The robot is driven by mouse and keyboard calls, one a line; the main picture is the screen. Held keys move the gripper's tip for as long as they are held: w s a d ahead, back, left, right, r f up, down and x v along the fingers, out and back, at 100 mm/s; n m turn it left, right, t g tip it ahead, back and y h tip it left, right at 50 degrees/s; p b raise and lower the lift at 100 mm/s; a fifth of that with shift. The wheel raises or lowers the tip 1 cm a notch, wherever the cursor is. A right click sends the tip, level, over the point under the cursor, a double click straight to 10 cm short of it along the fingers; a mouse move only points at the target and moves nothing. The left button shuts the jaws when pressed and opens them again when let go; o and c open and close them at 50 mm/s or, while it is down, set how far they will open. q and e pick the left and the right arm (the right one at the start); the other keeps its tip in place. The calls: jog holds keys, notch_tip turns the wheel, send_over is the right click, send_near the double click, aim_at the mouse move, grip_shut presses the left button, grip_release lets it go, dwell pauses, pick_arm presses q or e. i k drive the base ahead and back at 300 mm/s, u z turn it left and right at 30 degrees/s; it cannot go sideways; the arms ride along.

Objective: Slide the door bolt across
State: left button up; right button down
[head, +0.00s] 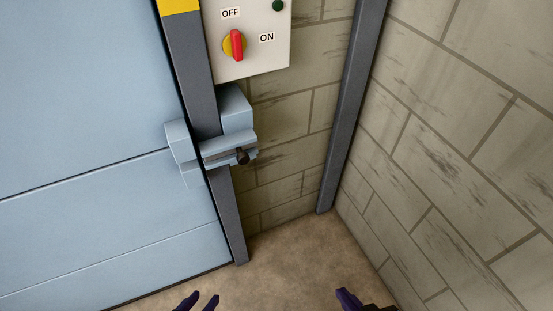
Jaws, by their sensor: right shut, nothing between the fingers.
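The door bolt (217,160) is a pale blue-grey bar with a dark knob (243,156). It sits in a blue-grey housing (226,144) across the dark door post. A matching bracket (178,142) is on the edge of the light blue door (85,130), left of the post. I cannot tell how far the bar reaches into that bracket. My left gripper (198,302) shows at the bottom edge, its two dark fingertips apart, well below the bolt. My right gripper (345,295) is at the bottom, right of centre, shut and empty. Neither touches the bolt.
A pale switch panel (259,63) with a red rotary handle (237,45) is above the bolt. A block wall (460,130) closes in on the right, with a dark upright post (348,110) in the corner. Brown floor (300,256) below is clear.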

aim_at(243, 158)
jog(key=z, duration=0.9)
jog(key=i, duration=0.9)
jog(key=u, duration=1.65)
